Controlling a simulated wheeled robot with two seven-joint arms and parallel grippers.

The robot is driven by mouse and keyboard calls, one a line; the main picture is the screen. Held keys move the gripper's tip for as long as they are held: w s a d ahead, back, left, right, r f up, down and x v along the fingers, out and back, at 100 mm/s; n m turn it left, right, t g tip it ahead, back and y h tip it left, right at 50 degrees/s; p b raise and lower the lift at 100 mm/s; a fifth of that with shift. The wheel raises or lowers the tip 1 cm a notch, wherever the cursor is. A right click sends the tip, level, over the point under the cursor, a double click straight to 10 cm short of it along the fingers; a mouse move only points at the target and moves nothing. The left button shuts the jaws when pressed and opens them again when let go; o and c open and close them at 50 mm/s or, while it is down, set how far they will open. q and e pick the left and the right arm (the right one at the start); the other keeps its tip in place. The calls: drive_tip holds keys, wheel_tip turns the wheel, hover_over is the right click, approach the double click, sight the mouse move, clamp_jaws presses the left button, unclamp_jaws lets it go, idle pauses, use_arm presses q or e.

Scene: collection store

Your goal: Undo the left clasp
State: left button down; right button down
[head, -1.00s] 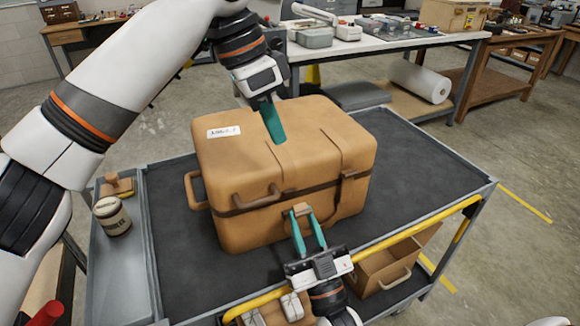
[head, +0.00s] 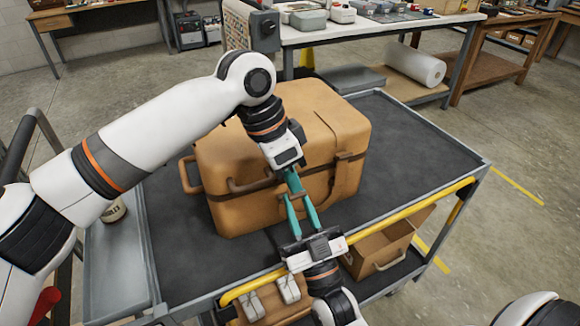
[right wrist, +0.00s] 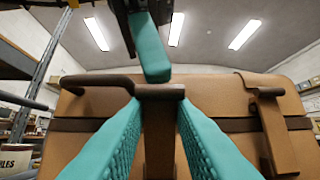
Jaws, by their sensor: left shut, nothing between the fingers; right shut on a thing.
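A tan case (head: 235,150) with a dark band stands on the cart's top. The left clasp (right wrist: 160,92) is a brown piece on its front; in the head view the grippers mostly cover it. My right gripper (head: 297,200) is shut on it from the front, with teal fingers on both sides in the right wrist view. My left gripper (head: 291,180) is shut and empty, pointing down; its teal tip (right wrist: 155,70) is just above the clasp, touching or nearly so. The right clasp (right wrist: 268,110) lies flat against the case, further right.
The cart's dark top (head: 420,150) is free right of the case. A yellow rail (head: 400,220) runs along its front edge. A brown handle (head: 250,183) is left of the clasp. A jar (head: 112,210) stands left, partly behind my left arm.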

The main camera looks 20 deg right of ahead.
drive_tip(key=shift+r, duration=0.2)
use_arm(q)
drive_tip(key=shift+s+f+t, duration=0.3)
drive_tip(key=shift+s+f, duration=0.25)
drive_tip(key=shift+f, duration=0.15)
use_arm(e)
drive_tip(key=c, duration=1.5)
unclamp_jaws()
use_arm(q)
drive_tip(key=shift+a, duration=0.15)
use_arm(e)
drive_tip(key=o, duration=0.3)
drive_tip(key=shift+a+r, duration=0.1)
drive_tip(key=shift+a, duration=0.05)
use_arm(q)
drive_tip(key=shift+w, duration=0.1)
drive_tip(key=shift+r, duration=0.15)
use_arm(e)
drive_tip(key=shift+s, duration=0.15)
